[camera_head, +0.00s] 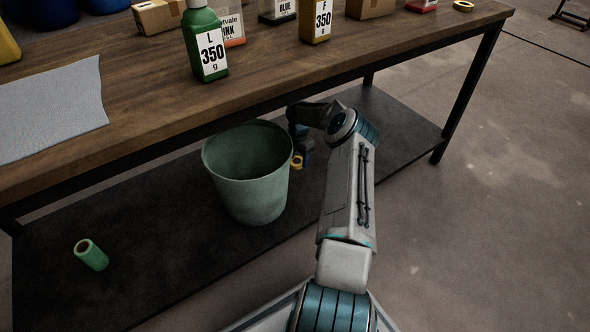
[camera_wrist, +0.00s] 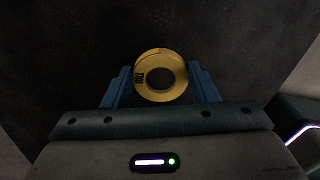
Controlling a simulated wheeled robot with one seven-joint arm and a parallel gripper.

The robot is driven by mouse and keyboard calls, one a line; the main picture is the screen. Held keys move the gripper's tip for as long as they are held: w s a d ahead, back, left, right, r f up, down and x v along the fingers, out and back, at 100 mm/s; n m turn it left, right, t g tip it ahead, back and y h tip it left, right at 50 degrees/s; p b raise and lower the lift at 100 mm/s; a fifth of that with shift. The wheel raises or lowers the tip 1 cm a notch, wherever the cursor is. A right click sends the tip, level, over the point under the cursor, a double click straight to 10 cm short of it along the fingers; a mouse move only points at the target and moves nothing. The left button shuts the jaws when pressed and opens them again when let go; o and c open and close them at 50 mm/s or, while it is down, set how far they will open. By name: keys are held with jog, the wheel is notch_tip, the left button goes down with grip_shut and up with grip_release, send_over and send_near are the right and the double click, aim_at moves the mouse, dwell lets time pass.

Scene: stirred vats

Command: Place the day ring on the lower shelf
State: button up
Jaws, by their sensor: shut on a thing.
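The yellow ring (camera_wrist: 143,88) is between the blue fingers of my gripper (camera_wrist: 161,86) in the wrist view, with small dark printing on its left side. My gripper is shut on it. In the head view the ring (camera_head: 297,162) shows as a small yellow piece just right of the green bin, below my wrist. My gripper reaches under the tabletop, over the dark lower shelf (camera_head: 150,262). My arm hides part of the shelf, and I cannot tell whether the ring touches it.
A green bin (camera_head: 250,190) stands on the shelf close left of my gripper. A green roll (camera_head: 91,254) lies farther left. The wooden tabletop (camera_head: 290,75) overhangs, with bottles, boxes and another yellow ring (camera_head: 463,6). The shelf's right part (camera_head: 400,125) is clear.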

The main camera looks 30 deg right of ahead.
aim_at(296, 171)
jog(key=shift+w+a+f, duration=0.2)
jog(key=shift+w+a, duration=0.05)
jog(key=shift+f, duration=0.2)
notch_tip(296, 171, down, 4)
jog(key=shift+r+b, duration=0.2)
jog(key=shift+b, duration=0.7)
jog(key=shift+r, duration=0.1)
jog(key=o, duration=1)
jog(key=shift+f, duration=0.2)
notch_tip(296, 171, up, 8)
jog(key=p, duration=0.3)
jog(key=shift+p, duration=0.35)
